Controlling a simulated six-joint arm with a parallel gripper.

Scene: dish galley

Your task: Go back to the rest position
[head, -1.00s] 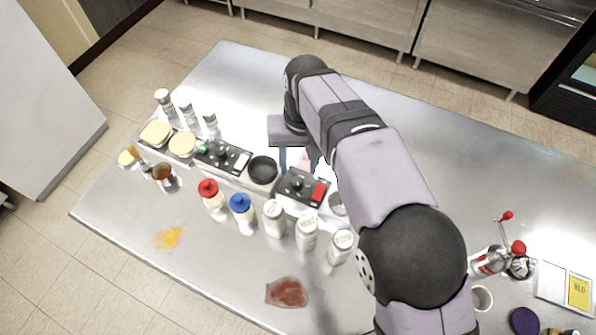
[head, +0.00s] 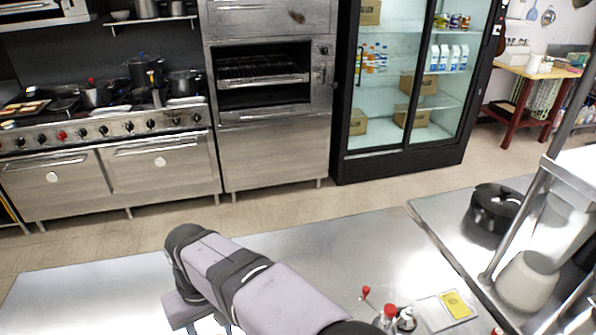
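My arm reaches in from the bottom of the head view over the steel table (head: 330,248). My gripper (head: 212,326) is at the bottom edge, at the arm's far end. Only its grey body and a small part below it show. The fingertips are cut off by the frame, so I cannot tell whether it is open or holds anything.
A black pot (head: 494,212) stands on the right counter beside a metal shelf frame (head: 530,205). The table's middle is bare.

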